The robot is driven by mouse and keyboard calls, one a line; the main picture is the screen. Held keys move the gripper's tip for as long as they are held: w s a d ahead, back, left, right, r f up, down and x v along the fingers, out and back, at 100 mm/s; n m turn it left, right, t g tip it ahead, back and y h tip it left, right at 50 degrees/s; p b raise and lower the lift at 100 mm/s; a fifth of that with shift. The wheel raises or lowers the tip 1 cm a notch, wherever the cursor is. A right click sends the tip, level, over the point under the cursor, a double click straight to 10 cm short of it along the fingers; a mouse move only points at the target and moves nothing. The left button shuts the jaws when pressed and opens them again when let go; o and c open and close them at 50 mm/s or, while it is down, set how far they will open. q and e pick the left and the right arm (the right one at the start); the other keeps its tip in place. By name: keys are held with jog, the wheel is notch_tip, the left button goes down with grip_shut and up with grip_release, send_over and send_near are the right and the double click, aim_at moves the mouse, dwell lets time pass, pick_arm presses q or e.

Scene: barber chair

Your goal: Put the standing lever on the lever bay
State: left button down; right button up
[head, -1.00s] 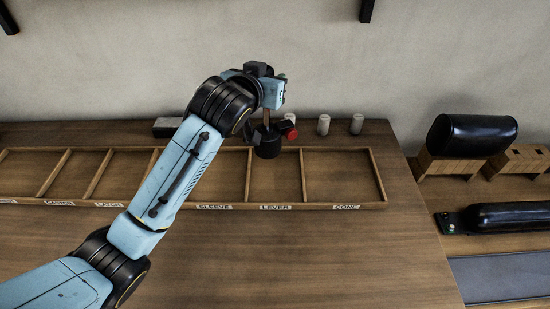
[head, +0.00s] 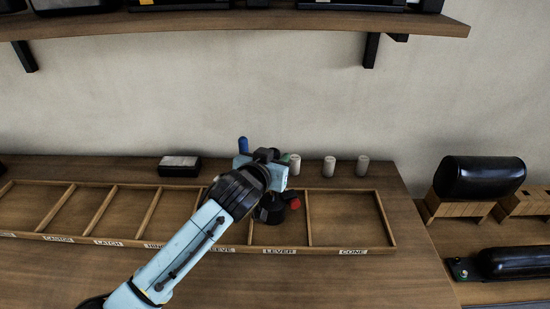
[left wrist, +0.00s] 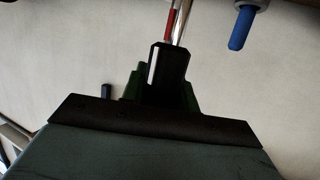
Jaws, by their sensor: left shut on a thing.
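My left gripper (head: 272,172) is above the back edge of the labelled tray, shut on the lever. The lever's black base (head: 268,212) with a red knob (head: 295,204) hangs below the gripper, over the left part of the LEVER bay (head: 285,238). I cannot tell whether the base touches the bay floor. A blue grip (head: 243,145) sticks up behind the gripper; it also shows in the left wrist view (left wrist: 242,28). That view shows a shiny metal rod (left wrist: 182,20) at the black gripper parts. My right gripper is out of view.
The wooden tray has several bays, with the empty CONE bay (head: 350,222) right of LEVER. Several pale cylinders (head: 330,166) and a dark box (head: 179,167) stand behind it. A wall shelf (head: 250,22) is above. Black cushions (head: 480,176) are at the right.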

pick_arm(q)
jog(key=c, duration=1.1)
grip_release()
jog(key=shift+f, duration=0.1)
jog(key=shift+o, duration=0.2)
jog(key=shift+s, duration=0.2)
jog(key=v, duration=1.1)
jog(key=shift+s+a+r+p, duration=0.25)
jog(key=shift+r+p, duration=0.1)
jog(key=shift+p, duration=0.1)
jog(key=shift+d, duration=0.1)
